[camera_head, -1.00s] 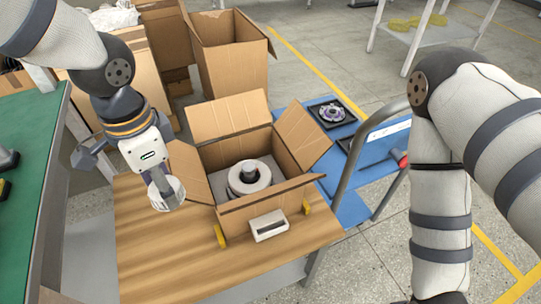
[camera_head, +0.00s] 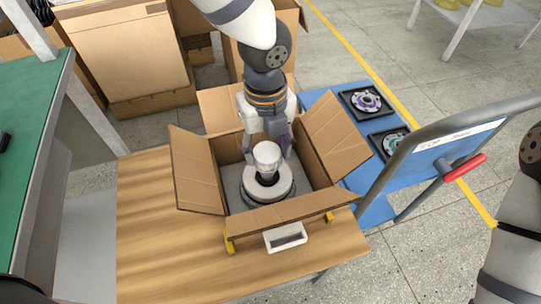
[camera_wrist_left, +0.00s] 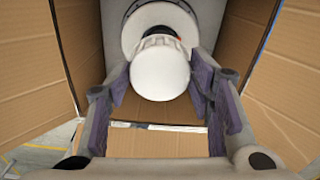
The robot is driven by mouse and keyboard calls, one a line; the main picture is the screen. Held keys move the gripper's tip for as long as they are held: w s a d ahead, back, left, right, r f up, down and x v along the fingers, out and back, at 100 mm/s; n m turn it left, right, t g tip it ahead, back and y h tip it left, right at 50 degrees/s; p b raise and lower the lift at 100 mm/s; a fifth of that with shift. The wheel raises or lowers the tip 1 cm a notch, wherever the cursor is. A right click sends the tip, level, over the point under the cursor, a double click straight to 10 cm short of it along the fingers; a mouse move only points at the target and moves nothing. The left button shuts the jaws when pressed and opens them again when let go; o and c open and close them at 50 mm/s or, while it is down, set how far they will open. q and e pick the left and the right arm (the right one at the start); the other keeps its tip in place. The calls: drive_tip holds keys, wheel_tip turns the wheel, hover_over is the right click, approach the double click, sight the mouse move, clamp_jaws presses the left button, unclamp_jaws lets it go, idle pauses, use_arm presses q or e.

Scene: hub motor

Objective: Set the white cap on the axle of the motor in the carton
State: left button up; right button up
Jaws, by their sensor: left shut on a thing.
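The open carton (camera_head: 283,215) stands on the wooden table, and the motor (camera_head: 284,187), a pale round ring on a grey bed, sits inside it. The white cap (camera_head: 267,154) is over the middle of the motor. My left gripper (camera_head: 268,146) reaches down into the carton from behind and is shut on the cap. In the left wrist view the cap (camera_wrist_left: 160,72) is between the fingers, with the motor (camera_wrist_left: 146,17) just beyond it. The cap hides most of the axle; I cannot tell whether they touch. My right gripper is out of view.
Carton flaps stand open around the opening, such as the left flap (camera_head: 195,168) and right flap (camera_head: 338,135). A small white tray (camera_head: 285,238) is at the carton's front. A blue cart (camera_head: 375,208) with motor parts is on the right. The wooden table (camera_head: 150,235) is clear at left.

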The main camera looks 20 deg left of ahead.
sight(267, 151)
use_arm(q)
drive_tip(key=shift+f, duration=1.85)
drive_tip(key=o, duration=0.8)
drive_tip(key=shift+o, duration=0.2)
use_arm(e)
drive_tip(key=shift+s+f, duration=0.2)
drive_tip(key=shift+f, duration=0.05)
use_arm(q)
wheel_tip(267, 151, up, 12)
drive_tip(key=shift+r+p, duration=0.2)
drive_tip(key=shift+p, duration=0.35)
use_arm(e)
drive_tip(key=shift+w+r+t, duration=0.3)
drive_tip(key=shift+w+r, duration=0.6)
